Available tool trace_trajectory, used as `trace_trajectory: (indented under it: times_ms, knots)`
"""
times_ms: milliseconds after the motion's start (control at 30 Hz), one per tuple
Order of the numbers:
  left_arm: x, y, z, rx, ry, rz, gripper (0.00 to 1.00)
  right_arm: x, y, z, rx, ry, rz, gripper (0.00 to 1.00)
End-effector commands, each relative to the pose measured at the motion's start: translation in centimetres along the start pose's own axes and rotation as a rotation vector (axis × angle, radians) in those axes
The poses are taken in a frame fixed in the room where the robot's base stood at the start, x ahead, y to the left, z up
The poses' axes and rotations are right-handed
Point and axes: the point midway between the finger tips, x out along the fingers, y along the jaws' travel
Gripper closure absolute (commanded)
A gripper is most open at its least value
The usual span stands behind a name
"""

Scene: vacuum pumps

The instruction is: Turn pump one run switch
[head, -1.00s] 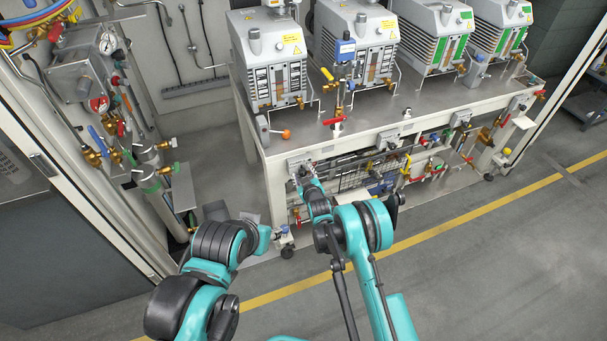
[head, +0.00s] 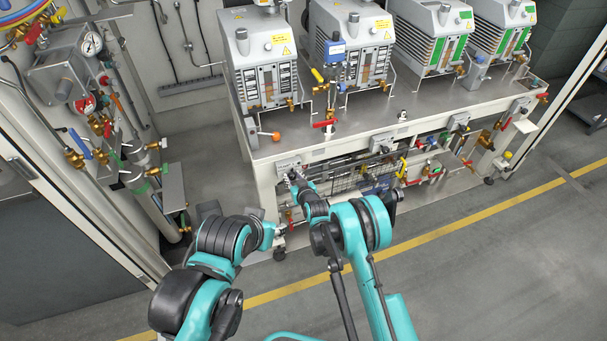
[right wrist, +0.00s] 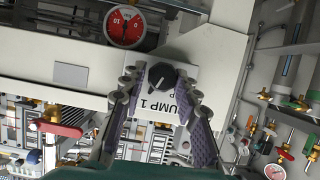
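The pump one run switch is a round black knob (right wrist: 155,77) on a white plate marked "PUMP 1" (right wrist: 182,100), seen tilted in the right wrist view. My right gripper (right wrist: 158,76) has its two purple-padded fingers on either side of the knob. The fingers are apart, with gaps showing between them and the knob. In the head view my right gripper (head: 294,176) is at the left end of the bench's front rail and hides the knob. My left arm is bent at lower left; its finger opening is not clear.
The bench (head: 375,118) carries several grey vacuum pumps (head: 265,62). A red-handled valve (head: 324,123) stands on its top. A gas panel with gauges (head: 92,44) is on the left. The floor in front is open, with a yellow line (head: 440,232).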

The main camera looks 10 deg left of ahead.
Motion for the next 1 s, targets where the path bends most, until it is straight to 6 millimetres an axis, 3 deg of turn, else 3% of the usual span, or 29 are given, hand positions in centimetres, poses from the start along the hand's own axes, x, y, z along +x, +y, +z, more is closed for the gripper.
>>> trace_trajectory:
  times_ms: [433, 1000]
  knots:
    - [0.0, 0.0, 0.0, 0.000, 0.000, 0.000, 0.60, -0.1, 0.3, 0.1, -0.006, -0.001, 0.005, 0.51]
    - [0.0, 0.0, 0.0, 0.000, 0.000, 0.000, 0.60, -2.0, 0.3, 0.1, -0.006, -0.001, 0.005, 0.51]
